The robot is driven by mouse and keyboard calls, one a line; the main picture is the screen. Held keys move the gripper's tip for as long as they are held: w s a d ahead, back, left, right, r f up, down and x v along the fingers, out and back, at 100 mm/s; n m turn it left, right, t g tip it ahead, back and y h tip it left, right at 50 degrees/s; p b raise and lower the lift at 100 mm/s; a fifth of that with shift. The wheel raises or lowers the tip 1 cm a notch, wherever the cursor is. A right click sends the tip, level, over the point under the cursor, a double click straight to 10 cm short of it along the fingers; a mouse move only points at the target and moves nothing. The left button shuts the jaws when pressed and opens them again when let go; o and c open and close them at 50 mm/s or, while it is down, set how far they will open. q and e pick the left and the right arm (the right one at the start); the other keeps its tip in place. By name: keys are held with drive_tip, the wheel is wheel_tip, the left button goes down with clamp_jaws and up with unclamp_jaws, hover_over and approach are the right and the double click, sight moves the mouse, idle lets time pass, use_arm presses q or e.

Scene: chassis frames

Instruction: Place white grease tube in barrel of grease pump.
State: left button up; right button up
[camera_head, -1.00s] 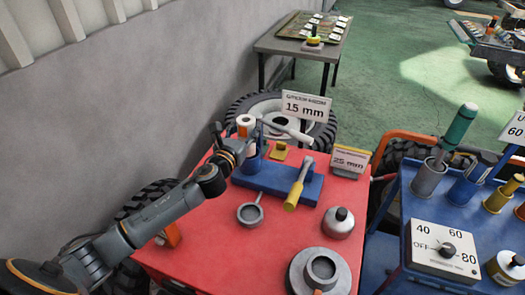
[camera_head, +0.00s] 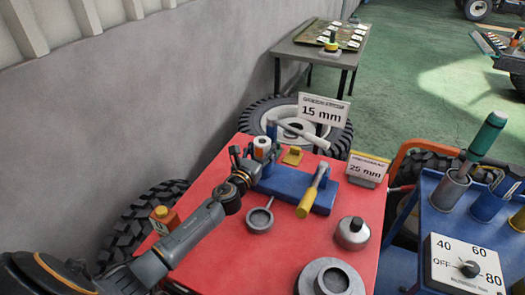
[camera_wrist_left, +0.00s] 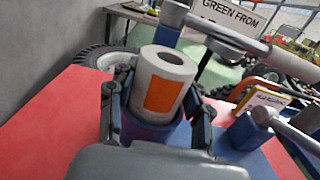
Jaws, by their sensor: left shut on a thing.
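The white grease tube (camera_head: 262,143), with an orange label, stands nearly upright at the left end of the blue grease pump (camera_head: 318,199). In the left wrist view the tube (camera_wrist_left: 166,80) has its lower part inside the rim of the blue barrel (camera_wrist_left: 155,130); how deep it reaches is hidden. My left gripper (camera_head: 248,157) is at the tube and barrel, with one finger on each side in the wrist view (camera_wrist_left: 157,103). It is shut on the tube. My right gripper is not in view.
The pump has a yellow-gripped lever (camera_head: 307,202) and a white-grey handle (camera_head: 303,135). A round grey cup (camera_head: 260,219) and a domed grey piece (camera_head: 352,233) lie on the red table (camera_head: 215,262). A blue cart (camera_head: 410,245) stands at the right.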

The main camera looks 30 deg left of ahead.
use_arm(q)
drive_tip(key=shift+r, duration=0.1)
drive_tip(key=o, duration=1.5)
drive_tip(key=s, duration=0.8)
drive_tip(key=s+b, duration=0.1)
drive_tip(key=s, duration=0.3)
drive_tip(key=shift+d, duration=0.3)
